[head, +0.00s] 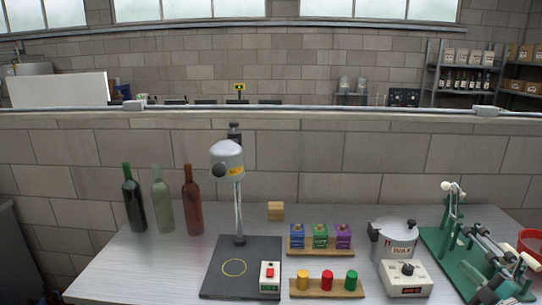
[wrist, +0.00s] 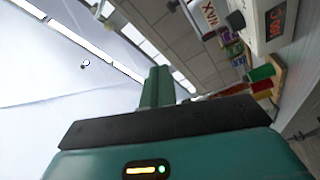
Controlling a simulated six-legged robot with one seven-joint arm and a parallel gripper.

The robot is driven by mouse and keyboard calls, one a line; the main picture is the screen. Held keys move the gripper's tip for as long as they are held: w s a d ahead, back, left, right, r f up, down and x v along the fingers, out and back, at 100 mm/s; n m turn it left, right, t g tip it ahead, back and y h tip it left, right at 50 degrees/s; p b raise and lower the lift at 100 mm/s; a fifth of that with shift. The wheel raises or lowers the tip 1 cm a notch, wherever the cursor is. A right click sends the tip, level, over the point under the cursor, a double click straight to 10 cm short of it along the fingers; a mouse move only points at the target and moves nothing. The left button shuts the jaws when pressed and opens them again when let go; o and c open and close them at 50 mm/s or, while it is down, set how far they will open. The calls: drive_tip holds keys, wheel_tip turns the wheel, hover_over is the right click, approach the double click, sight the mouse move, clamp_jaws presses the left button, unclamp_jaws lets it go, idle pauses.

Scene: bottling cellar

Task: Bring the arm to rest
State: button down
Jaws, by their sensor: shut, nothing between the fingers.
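My gripper (wrist: 158,88) shows in the wrist view, its two green fingers close together with nothing between them. It is apart from the table and the things on it. The wrist view is steeply tilted, with ceiling and windows at left and the bench things at upper right. My arm and gripper do not show in the head view.
The grey table (head: 150,268) holds three bottles (head: 163,208), a lamp-like device (head: 227,162) on a dark base, colored boxes (head: 320,237), capped pegs (head: 327,283), a wax pot (head: 394,240) and a green machine (head: 470,250). The front left of the table is clear.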

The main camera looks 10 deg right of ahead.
drive_tip(key=w+a+r+n+g+y, duration=0.2)
drive_tip(key=a+n+g+y, duration=0.3)
drive_tip(key=a+n, duration=1)
drive_tip(key=w+a+r+n+g+y, duration=0.25)
drive_tip(key=a+n+g, duration=0.45)
drive_tip(key=a+n, duration=0.85)
drive_tip(key=s+a+r+n+g+h, duration=0.1)
drive_tip(key=s+a+n+h, duration=0.2)
drive_tip(key=s+a+n, duration=0.4)
drive_tip(key=s+a+r+n+g+h, duration=0.1)
drive_tip(key=s+a+n+h, duration=0.3)
drive_tip(key=n, duration=1.7)
drive_tip(key=s+a, duration=0.4)
drive_tip(key=a, duration=0.1)
drive_tip(key=shift+a, duration=0.25)
drive_tip(key=shift+r+n+h, duration=0.1)
drive_tip(key=shift+n+h, duration=0.15)
